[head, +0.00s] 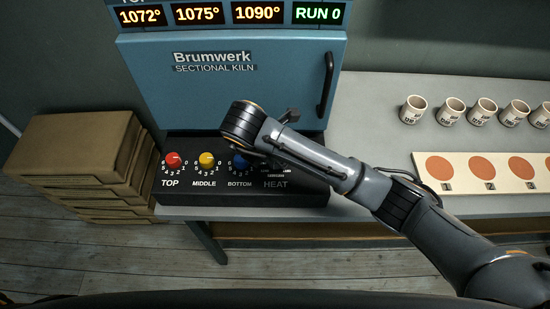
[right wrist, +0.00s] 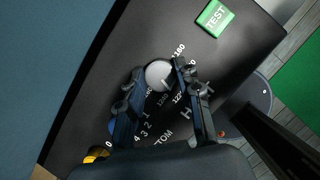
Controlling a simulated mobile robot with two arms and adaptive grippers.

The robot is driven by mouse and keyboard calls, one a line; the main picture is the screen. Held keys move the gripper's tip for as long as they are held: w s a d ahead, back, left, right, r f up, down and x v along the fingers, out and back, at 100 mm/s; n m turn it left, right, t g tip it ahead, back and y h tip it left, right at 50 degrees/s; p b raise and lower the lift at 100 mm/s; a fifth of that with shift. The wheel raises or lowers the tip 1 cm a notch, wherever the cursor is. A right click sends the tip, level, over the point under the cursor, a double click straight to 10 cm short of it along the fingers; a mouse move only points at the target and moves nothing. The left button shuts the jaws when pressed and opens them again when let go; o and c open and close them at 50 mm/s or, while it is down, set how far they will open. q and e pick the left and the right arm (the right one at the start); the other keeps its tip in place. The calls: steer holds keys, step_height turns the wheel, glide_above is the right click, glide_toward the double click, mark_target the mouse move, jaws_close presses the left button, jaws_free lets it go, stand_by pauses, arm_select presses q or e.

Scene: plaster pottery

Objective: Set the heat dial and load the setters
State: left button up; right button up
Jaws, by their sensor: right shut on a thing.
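The white heat dial (right wrist: 158,75) shows in the right wrist view on the black control panel (right wrist: 90,112), with a printed number scale beside it. My right gripper (right wrist: 157,79) is shut on this dial, one finger on each side. I cannot tell its setting. In the head view my right arm hides the dial above the HEAT label. The blue kiln (head: 225,95) is closed, and its display reads 1072°, 1075°, 1090° and RUN 0. Several small labelled pale cups (head: 413,109) stand on the grey bench (head: 375,100). My left gripper is in neither view.
Red TOP (head: 173,160), yellow MIDDLE (head: 207,160) and blue BOTTOM (head: 239,161) knobs line the panel. A green TEST button (right wrist: 214,17) is near the dial. A cream board (head: 464,174) with numbered orange circles lies at right. Brown boxes (head: 75,150) are stacked at left.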

steer(key=m+g+h+p, duration=0.1)
steer(key=m, duration=0.2)
steer(key=shift+r+m+p, duration=0.15)
steer(key=shift+m+p, duration=0.15)
steer(key=shift+m, duration=0.1)
steer(key=m+g+p, duration=0.1)
steer(key=m, duration=0.1)
steer(key=shift+w+a+m+h, duration=0.1)
steer(key=shift+a+m+h, duration=0.05)
steer(key=shift+m+h, duration=0.2)
steer(key=m+g+p, duration=0.1)
steer(key=m, duration=0.2)
steer(key=shift+w+m, duration=0.1)
steer(key=shift+m, duration=0.15)
steer(key=shift+f+m+g, duration=0.2)
steer(key=shift+m+g, duration=0.6)
steer(key=shift+m, duration=0.7)
steer(key=shift+w, duration=0.1)
steer(key=o, duration=1.1)
steer(key=shift+o, duration=0.2)
